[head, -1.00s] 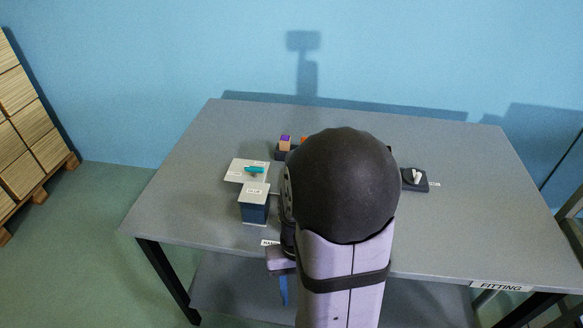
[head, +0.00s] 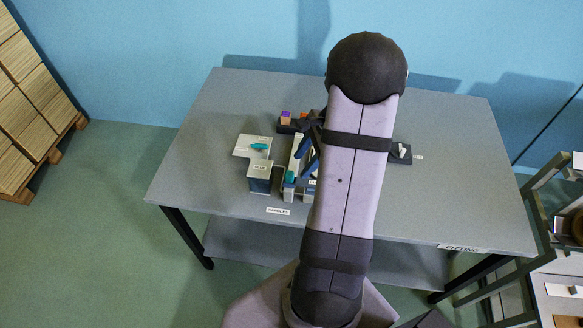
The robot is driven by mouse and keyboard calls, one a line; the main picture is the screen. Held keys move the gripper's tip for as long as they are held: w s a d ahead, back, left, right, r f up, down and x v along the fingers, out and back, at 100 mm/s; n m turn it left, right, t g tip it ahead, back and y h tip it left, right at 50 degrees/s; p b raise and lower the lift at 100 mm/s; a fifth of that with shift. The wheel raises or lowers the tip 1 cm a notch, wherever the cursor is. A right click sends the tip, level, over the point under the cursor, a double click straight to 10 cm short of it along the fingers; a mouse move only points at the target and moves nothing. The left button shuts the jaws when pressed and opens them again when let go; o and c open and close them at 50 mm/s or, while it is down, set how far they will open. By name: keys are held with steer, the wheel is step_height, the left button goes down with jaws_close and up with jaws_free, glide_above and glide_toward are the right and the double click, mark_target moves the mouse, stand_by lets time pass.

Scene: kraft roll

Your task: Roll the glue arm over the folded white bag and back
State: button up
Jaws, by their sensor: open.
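My gripper (head: 307,155) shows just left of my forearm, over the middle of the table, with its blue fingers apart. It points down beside a long narrow pale piece (head: 296,152). A teal block (head: 290,176) stands at the near end of that piece. I cannot tell whether the gripper touches anything. To the left, a flat pale plate (head: 243,146) carries a small teal piece (head: 260,146). I cannot tell for certain which of these is the glue arm or the folded white bag; my arm hides part of this area.
A dark blue box (head: 260,183) with a pale labelled top stands by the plate. A dark holder (head: 284,128) with a purple-topped block (head: 286,117) is behind. A dark pad with a white piece (head: 402,151) lies right of my arm. The table's left and right ends are clear.

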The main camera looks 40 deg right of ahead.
mark_target(290, 173)
steer(key=m, duration=0.5)
steer(key=shift+w+a+r, duration=0.25)
steer(key=shift+w, duration=0.1)
steer(key=shift+f, duration=0.1)
steer(key=shift+p+x, duration=0.75)
steer(key=shift+x, duration=2.8)
steer(key=shift+w+a, duration=0.1)
steer(key=shift+c, duration=0.6)
jaws_close()
